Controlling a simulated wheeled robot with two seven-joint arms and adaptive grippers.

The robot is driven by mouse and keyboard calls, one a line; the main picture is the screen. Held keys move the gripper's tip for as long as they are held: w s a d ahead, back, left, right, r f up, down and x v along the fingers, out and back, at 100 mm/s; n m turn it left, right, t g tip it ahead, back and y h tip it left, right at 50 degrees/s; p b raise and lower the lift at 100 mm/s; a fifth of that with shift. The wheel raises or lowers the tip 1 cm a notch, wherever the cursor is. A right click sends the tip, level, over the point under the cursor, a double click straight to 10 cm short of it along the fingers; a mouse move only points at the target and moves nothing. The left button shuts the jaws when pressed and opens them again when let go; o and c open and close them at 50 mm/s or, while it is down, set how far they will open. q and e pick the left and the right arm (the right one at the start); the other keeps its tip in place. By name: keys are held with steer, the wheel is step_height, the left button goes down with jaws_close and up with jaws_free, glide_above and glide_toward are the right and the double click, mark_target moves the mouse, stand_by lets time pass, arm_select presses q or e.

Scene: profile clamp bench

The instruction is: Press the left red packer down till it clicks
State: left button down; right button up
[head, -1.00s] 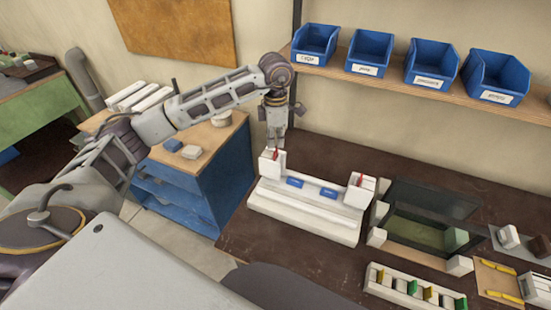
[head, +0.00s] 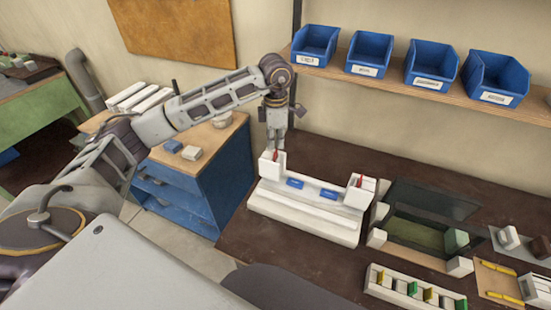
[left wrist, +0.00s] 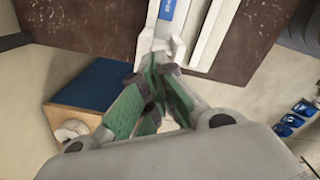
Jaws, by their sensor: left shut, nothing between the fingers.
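The left red packer (head: 275,156) shows as a small red strip in the white end block (head: 268,168) at the left of the white clamp fixture (head: 300,218). My left gripper (head: 275,147) points down, shut and empty, right at the top of this packer. I cannot tell whether the tips touch it. In the left wrist view the gripper's green-sided fingers (left wrist: 154,72) are together above the white fixture, and the packer is hidden. The right red packer (head: 359,181) stands up in the right end block (head: 357,194). My right gripper is not in view.
Two blue pieces (head: 295,183) sit on the fixture between the end blocks. To its right are a dark-framed tray (head: 425,240) and a rack of coloured strips (head: 415,292). Blue bins (head: 369,52) stand on a shelf above. Bare brown bench lies in front of the fixture.

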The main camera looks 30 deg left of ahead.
arm_select(q)
steer(key=shift+f+b, duration=1.2)
steer(key=shift+f, duration=0.2)
stand_by(2.0)
steer(key=shift+r, duration=0.1)
steer(key=shift+r+p, duration=1.8)
steer(key=shift+r, duration=1.7)
steer(key=shift+f, duration=0.1)
